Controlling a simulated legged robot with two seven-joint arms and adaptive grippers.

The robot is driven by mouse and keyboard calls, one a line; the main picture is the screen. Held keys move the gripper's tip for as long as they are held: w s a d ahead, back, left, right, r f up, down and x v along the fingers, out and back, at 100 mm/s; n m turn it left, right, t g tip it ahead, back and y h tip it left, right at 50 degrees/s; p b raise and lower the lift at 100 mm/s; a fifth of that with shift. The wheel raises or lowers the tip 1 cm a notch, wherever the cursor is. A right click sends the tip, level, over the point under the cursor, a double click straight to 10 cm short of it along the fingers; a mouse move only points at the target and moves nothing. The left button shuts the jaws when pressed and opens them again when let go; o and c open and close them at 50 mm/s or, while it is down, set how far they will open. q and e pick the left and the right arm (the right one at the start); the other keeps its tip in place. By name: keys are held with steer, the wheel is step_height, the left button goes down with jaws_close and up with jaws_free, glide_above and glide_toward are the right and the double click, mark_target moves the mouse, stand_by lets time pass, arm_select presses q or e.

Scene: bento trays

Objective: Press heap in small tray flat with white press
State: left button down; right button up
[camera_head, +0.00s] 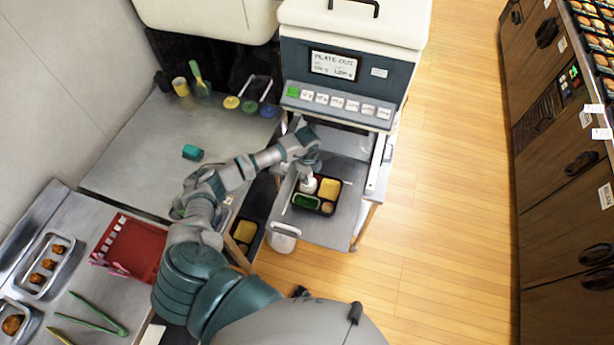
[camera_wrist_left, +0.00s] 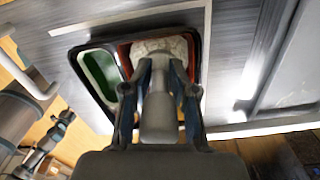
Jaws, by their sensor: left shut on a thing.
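The small tray (camera_head: 338,199) is black, with a green filling in one compartment and yellow in another. It stands on the metal shelf in front of the machine. My left gripper (camera_head: 309,171) is over its upper left compartment, shut on the white press (camera_head: 309,186). In the left wrist view the gripper (camera_wrist_left: 159,95) has its fingers on both sides of the press's pale handle (camera_wrist_left: 159,118). A pale, rough surface (camera_wrist_left: 160,46) shows beyond the handle inside the tray (camera_wrist_left: 78,68). I cannot tell whether the press touches the heap. My right gripper is not in view.
The labelled machine (camera_head: 335,85) stands just behind the tray. A red basket (camera_head: 133,246), green tongs (camera_head: 98,313) and metal food trays (camera_head: 46,262) are at lower left. Open floor lies to the right.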

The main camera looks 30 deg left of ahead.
arm_select(q)
step_height(320, 180, up, 8)
steer(key=p, duration=0.7)
stand_by(0.6)
